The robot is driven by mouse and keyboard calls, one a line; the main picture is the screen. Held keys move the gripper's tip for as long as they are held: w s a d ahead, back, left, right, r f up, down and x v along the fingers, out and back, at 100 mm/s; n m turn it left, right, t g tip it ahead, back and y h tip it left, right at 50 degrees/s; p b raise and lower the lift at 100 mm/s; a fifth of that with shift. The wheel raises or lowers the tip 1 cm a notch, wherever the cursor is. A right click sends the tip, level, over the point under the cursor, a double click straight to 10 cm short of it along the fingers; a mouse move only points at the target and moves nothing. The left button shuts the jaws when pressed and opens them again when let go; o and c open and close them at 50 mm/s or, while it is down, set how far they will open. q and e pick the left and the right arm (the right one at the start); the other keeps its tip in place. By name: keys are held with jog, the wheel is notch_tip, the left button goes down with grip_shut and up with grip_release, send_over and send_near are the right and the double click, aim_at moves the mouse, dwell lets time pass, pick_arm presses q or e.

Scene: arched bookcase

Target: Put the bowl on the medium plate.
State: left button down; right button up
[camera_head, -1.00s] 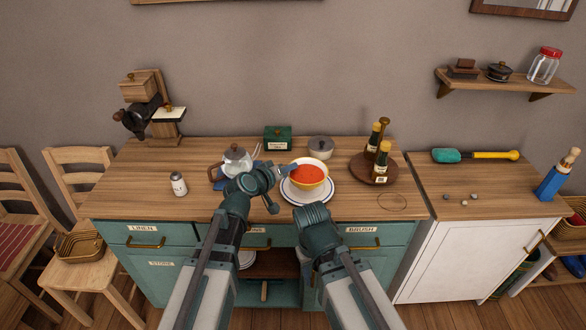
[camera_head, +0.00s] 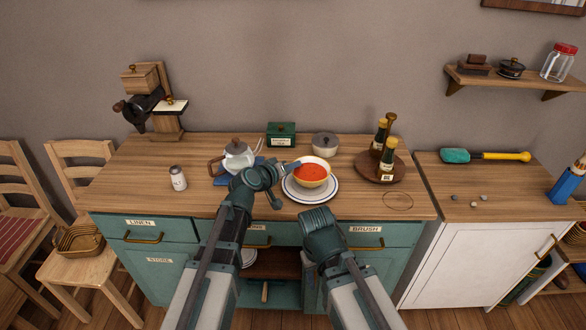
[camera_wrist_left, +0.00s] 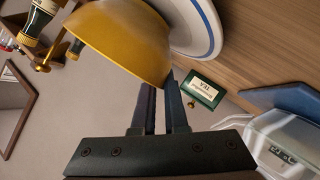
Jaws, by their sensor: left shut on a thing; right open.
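The bowl (camera_head: 311,175) is yellow outside with a red inside. It appears upright over the white plate with a blue ring (camera_head: 312,198), slightly toward its far side. My left gripper (camera_head: 291,167) is shut on the bowl's rim from the left. In the left wrist view the fingers (camera_wrist_left: 158,105) meet the edge of the yellow bowl (camera_wrist_left: 125,42), with the plate (camera_wrist_left: 197,25) close behind it. I cannot tell whether bowl and plate touch. My right gripper (camera_head: 321,220) is low in front of the counter edge; its fingertips are hidden.
A glass pot (camera_head: 238,158) on a blue cloth stands left of the bowl. A round wooden tray with bottles (camera_head: 378,168) is close on the right. The counter's left front is mostly clear.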

pick_arm(q)
jog(key=shift+f, duration=0.15)
jog(key=c, duration=0.9)
grip_release()
jog(key=shift+c, duration=0.2)
